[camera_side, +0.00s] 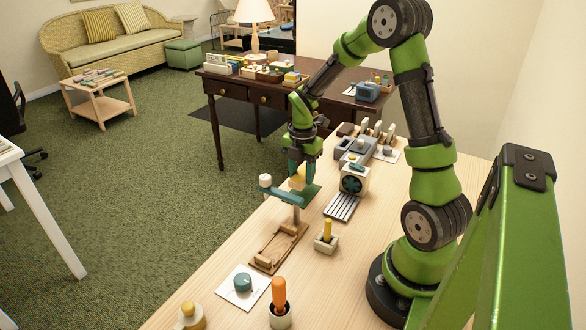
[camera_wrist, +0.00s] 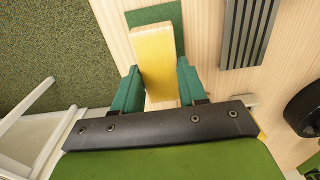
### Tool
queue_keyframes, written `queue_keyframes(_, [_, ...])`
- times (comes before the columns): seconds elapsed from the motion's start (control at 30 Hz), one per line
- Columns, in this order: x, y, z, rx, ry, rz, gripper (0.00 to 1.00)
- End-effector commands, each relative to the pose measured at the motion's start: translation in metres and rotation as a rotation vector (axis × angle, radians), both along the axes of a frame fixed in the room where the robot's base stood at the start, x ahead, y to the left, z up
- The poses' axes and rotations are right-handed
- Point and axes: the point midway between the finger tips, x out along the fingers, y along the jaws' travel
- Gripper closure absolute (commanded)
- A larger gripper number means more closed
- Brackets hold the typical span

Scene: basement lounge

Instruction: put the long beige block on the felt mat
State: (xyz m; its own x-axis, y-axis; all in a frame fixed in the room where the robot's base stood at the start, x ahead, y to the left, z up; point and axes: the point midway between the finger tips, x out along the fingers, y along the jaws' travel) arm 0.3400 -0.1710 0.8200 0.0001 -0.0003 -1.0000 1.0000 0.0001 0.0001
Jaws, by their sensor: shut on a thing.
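The long beige block (camera_wrist: 158,62) looks yellowish and stands out from between the two teal fingers of my gripper (camera_wrist: 158,88) in the wrist view. My gripper is shut on it. In the side view my gripper (camera_side: 301,172) points down at the far-left part of the bench, with a pale part of the block (camera_side: 298,181) showing at the fingers. The green felt mat (camera_side: 311,191) lies just below and beside them. In the wrist view part of the mat (camera_wrist: 156,14) shows beyond the block's far end. I cannot tell whether the block touches the mat.
A teal arm with a white knob (camera_side: 265,180) stands close in front of my gripper. A wooden tray (camera_side: 279,247), a small pot with a yellow peg (camera_side: 326,237), a grooved grey rack (camera_side: 343,206) and a fan-like box (camera_side: 354,179) are nearby. The bench's left edge is close.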

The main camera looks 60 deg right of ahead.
Motion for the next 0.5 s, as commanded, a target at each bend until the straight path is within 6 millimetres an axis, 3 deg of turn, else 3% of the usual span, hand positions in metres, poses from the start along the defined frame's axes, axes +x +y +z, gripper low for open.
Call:
queue_keyframes(0.3, [-0.001,0.0,-0.039,0.002,0.002,0.0,0.93])
queue_keyframes(0.5, [0.0,0.0,-0.041,0.0,-0.001,-0.001,0.93])
